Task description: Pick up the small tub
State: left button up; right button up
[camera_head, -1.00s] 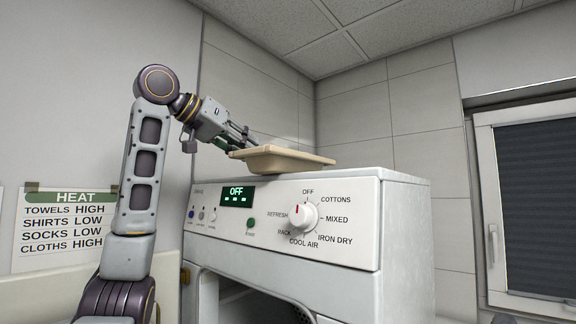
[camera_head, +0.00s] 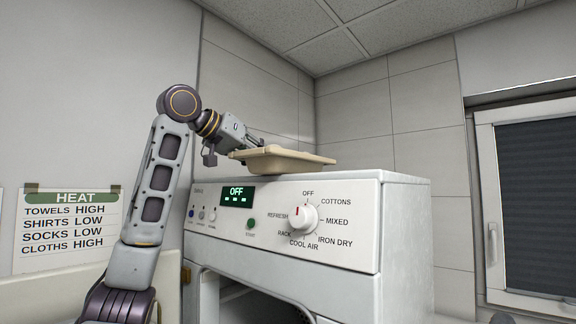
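The small tub (camera_head: 282,159) is a shallow beige tray-like container with a wide rim. It sits on top of the white dryer (camera_head: 404,225), near its front edge. My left gripper (camera_head: 250,142) is at the tub's left end, by the rim. Its fingertips are partly hidden behind the tub's rim, so I cannot tell whether they touch or close on it. My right gripper is not in view.
A heat sign (camera_head: 68,229) hangs on the left wall. A window (camera_head: 535,200) is at the right.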

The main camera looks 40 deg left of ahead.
pick_arm(q)
grip_shut()
jog(key=shift+r, duration=0.2)
dwell(0.3)
jog(key=shift+r, duration=4.8)
